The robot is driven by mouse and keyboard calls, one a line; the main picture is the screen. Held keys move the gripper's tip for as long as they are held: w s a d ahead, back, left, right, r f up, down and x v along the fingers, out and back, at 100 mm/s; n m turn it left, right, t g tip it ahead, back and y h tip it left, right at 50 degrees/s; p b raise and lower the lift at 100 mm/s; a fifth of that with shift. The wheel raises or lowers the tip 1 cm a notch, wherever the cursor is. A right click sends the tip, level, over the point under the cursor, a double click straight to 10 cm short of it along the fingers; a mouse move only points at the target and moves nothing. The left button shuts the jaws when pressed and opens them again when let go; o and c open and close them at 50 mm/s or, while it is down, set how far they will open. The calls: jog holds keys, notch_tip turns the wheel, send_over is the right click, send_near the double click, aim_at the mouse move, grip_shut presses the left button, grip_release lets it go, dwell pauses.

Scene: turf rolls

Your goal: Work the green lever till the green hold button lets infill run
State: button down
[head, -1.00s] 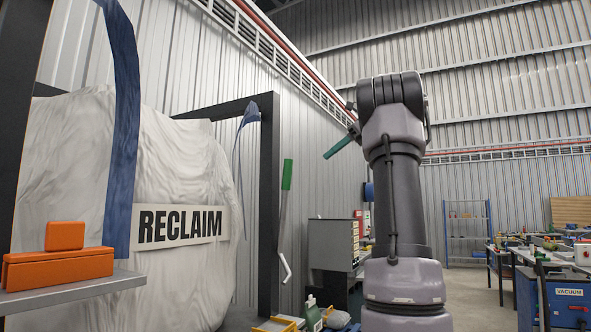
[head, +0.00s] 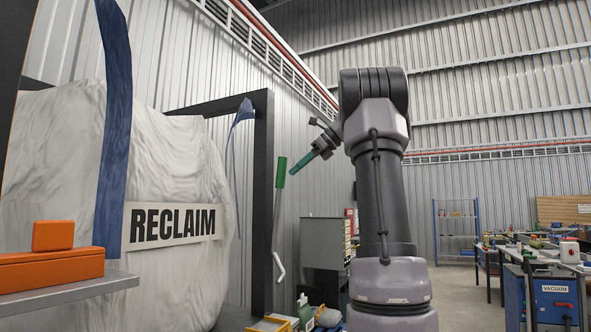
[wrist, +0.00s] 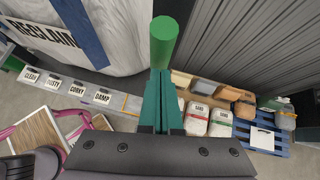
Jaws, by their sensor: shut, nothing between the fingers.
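The green lever shows in the head view as a green grip (head: 280,172) on a pale shaft, nearly upright with a slight lean, in front of the dark frame post. The grip is also a green cylinder (wrist: 163,42) at top centre of the wrist view. My gripper (head: 294,170), with teal fingers, is shut and empty, its tips just right of the grip in the head view. In the wrist view the fingertips (wrist: 160,76) lie just below the grip's end. I cannot tell whether they touch it. I cannot make out a green hold button in either view.
A white bulk bag marked RECLAIM (head: 172,227) hangs in the dark frame (head: 263,200) at left. An orange block (head: 53,270) sits on a grey shelf there. Filled bags (wrist: 196,118) on a blue pallet lie below in the wrist view. Benches stand at right.

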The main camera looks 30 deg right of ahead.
aim_at(285, 165)
jog(key=shift+w+a, duration=0.2)
jog(key=shift+a, duration=0.05)
jog(key=w+a, duration=0.1)
jog(key=w+a+r, duration=0.1)
jog(key=shift+w+a, duration=0.15)
jog(key=shift+w, duration=0.25)
dwell(0.3)
